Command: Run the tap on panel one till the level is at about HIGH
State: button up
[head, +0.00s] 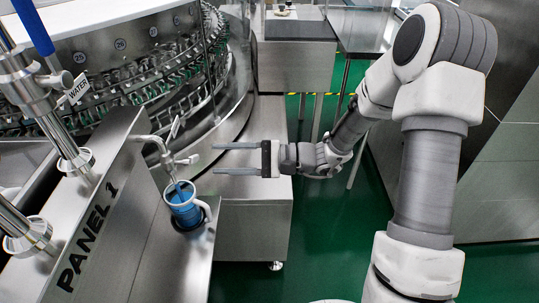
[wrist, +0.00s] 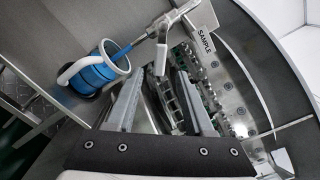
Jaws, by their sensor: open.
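Panel 1 (head: 88,228) is a sloped steel panel at the left of the head view. Its thin steel tap (head: 150,140) has a small lever (head: 188,159), and the tap also shows in the wrist view (wrist: 160,32). A blue stream runs from the spout into a mug (head: 186,212) with a white rim and handle, standing on a ledge below. The mug also shows in the wrist view (wrist: 92,74); its body looks blue nearly to the rim, and no level marks are readable. My gripper (head: 213,158) is open and empty, right of the lever, its fingers pointing at the tap.
A tag reading SAMPLE (wrist: 203,40) hangs by the tap. A WATER tag (head: 78,88) is on a larger pipe with a blue handle (head: 33,26). The rotary washer (head: 150,60) fills the back left. A steel cabinet (head: 255,225) stands below my gripper. Green floor is clear at right.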

aim_at(197, 159)
jog(key=d+p, duration=0.1)
jog(key=d, duration=0.9)
jog(key=shift+s+d, duration=0.25)
jog(key=shift+s, duration=0.2)
jog(key=shift+r+p, duration=0.15)
jog(key=shift+p, duration=1.7)
jog(key=a, duration=0.5)
jog(key=w+a+b, duration=0.1)
jog(key=a, duration=1.1)
jog(key=shift+w+a+f, duration=0.2)
jog(key=shift+a, duration=0.05)
grip_shut()
